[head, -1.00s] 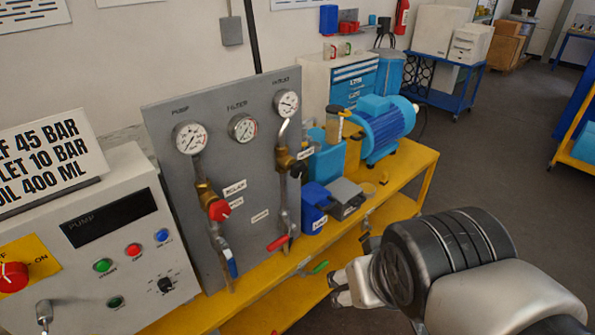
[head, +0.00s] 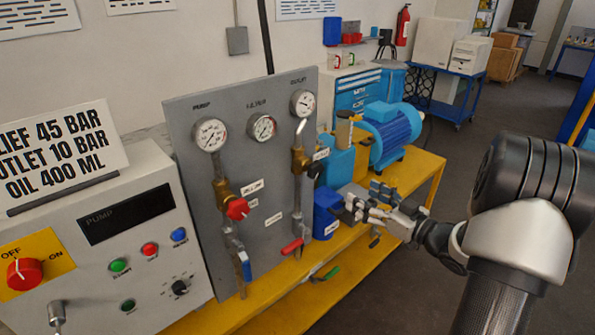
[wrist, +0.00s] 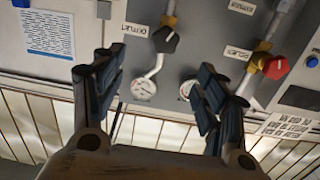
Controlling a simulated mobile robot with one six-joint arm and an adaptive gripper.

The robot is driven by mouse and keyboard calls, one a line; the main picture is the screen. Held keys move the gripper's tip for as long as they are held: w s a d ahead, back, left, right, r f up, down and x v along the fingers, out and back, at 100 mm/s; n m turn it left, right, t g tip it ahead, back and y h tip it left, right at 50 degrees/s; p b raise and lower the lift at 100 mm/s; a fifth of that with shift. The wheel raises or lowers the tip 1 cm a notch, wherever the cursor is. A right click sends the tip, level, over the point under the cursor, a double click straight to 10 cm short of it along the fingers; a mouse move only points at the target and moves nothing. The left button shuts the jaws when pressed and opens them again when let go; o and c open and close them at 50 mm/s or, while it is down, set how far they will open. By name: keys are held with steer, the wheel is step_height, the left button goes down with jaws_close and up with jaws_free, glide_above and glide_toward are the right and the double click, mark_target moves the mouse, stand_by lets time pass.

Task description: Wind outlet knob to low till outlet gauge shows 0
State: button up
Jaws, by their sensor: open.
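The outlet knob is black and sits on the brass outlet valve; in the wrist view it (wrist: 165,40) is beside the OUTLET label. In the head view the knob (head: 316,170) is small and dark at the right of the brass body (head: 298,160). The outlet gauge (head: 302,103) is a white dial at the top right of the grey panel; it also shows in the wrist view (wrist: 143,89). Its needle is too small to read surely. My gripper (head: 355,207) is open and empty, right of and below the knob, apart from it. Its fingers spread in the wrist view (wrist: 158,66).
The red relief knob (head: 237,208) and a red-handled lever (head: 292,246) are on the panel's left and lower part. A blue box (head: 327,213) stands close by my gripper. The blue motor (head: 390,135) is behind on the yellow bench (head: 425,172). Open floor lies right.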

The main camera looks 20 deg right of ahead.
steer(key=b, duration=0.3)
glide_toward(318, 172)
steer(key=shift+y, duration=0.4)
steer(key=x, duration=1)
steer(key=shift+w+d, duration=0.1)
steer(key=shift+d, duration=0.1)
steer(key=shift+c, duration=0.3)
steer(key=c, duration=1)
